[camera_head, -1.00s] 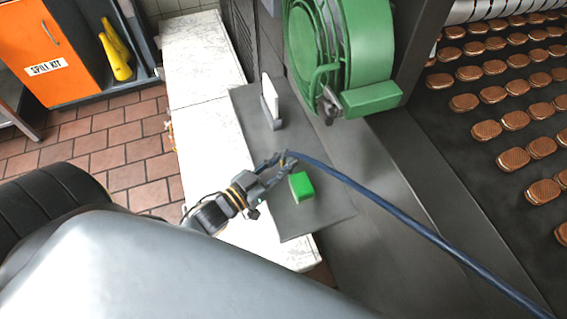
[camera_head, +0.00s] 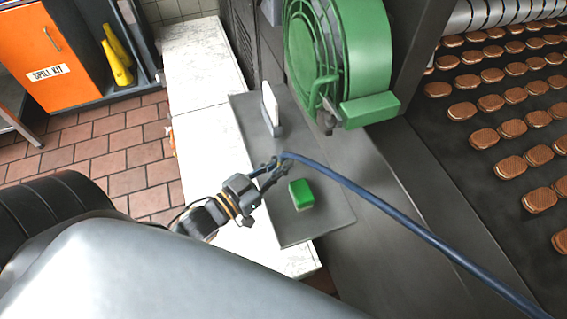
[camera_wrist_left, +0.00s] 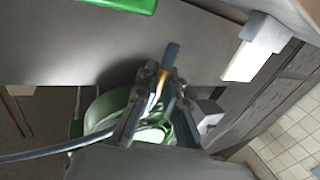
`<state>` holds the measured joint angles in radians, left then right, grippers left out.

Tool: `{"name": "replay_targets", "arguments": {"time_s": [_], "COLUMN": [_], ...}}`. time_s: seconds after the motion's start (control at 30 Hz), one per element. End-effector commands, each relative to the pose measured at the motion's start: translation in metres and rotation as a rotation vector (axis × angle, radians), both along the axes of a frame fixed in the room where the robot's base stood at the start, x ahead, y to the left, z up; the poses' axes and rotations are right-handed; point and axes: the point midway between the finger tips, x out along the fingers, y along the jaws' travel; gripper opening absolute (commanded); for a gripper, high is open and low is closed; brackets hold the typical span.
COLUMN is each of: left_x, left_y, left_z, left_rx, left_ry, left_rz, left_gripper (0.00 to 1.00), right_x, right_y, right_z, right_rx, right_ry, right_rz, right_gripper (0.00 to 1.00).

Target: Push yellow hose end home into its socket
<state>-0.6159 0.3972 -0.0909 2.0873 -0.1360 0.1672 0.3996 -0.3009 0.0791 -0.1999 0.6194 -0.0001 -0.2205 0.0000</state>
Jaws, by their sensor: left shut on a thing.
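My left gripper (camera_head: 281,164) is shut on the blue hose (camera_head: 400,222) close to its end, above the dark grey plate. In the left wrist view the fingers (camera_wrist_left: 158,90) close around the hose, and a small yellow band (camera_wrist_left: 160,86) shows between them. A short dark blue stub (camera_wrist_left: 172,55) sticks out past the fingertips. The rest of the hose trails to the lower right in the head view. I cannot make out the socket in either view. My right gripper is not in view.
A green block (camera_head: 301,194) lies on the dark grey plate (camera_head: 322,218), close beside the gripper. A white upright panel (camera_head: 270,103) stands farther back on it. Wafers lie on the dark conveyor (camera_head: 460,130) at right.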

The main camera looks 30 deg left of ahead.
Motion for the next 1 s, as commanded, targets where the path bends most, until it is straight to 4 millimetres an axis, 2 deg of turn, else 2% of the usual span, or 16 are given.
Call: {"name": "replay_targets", "arguments": {"time_s": [0.1,0.3,0.5,0.8,1.0], "left_x": [-0.025,-0.068,-0.096,-0.111,-0.102], "left_y": [-0.006,-0.015,-0.022,-0.025,-0.023], "left_z": [0.031,0.048,0.061,0.069,0.071], "left_rx": [-0.002,-0.003,-0.001,0.0,0.004], "left_ry": [0.002,0.005,0.003,-0.001,-0.006], "left_rz": [-0.001,0.001,0.001,0.0,0.038], "left_gripper": [0.0,0.0,0.0,0.0,0.0], "right_x": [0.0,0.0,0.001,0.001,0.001], "right_y": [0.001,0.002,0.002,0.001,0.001], "right_z": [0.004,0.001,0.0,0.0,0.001], "right_rx": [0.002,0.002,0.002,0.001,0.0], "right_ry": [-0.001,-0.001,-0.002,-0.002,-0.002], "right_rz": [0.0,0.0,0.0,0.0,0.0], "right_gripper": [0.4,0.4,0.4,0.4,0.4]}}
